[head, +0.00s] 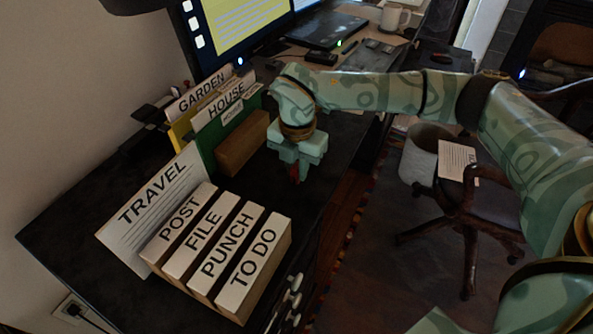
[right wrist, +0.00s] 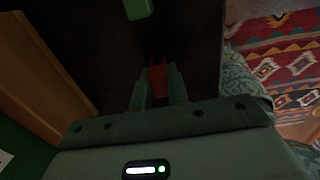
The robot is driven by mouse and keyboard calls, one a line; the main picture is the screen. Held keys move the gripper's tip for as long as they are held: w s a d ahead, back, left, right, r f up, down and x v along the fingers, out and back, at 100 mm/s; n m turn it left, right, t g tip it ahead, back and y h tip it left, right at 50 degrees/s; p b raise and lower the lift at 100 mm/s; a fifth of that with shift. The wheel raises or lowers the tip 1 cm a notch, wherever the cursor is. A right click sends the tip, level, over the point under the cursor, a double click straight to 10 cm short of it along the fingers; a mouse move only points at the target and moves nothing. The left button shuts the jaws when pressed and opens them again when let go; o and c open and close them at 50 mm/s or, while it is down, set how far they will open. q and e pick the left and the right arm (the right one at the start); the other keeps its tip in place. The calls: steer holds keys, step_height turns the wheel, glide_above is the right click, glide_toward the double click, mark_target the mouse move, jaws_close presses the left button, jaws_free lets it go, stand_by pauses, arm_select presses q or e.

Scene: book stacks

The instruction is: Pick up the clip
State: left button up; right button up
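The clip (right wrist: 158,77) is a small red piece, seen between the fingertips in the right wrist view. In the head view only a bit of red clip (head: 294,173) shows below my right gripper (head: 296,168), low over the dark desk top. In the right wrist view the fingers of my right gripper (right wrist: 159,82) are close together, one on each side of the clip, and look shut on it. Whether the clip still touches the desk I cannot tell. My left gripper is in neither view.
A wooden block (head: 242,145) and upright GARDEN and HOUSE folders stand left of the gripper. A TRAVEL card (head: 150,205) and several labelled wooden blocks (head: 240,262) stand in front. A green object (right wrist: 137,8) lies beyond the clip. The desk edge is close on the right.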

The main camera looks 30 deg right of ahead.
jaws_close()
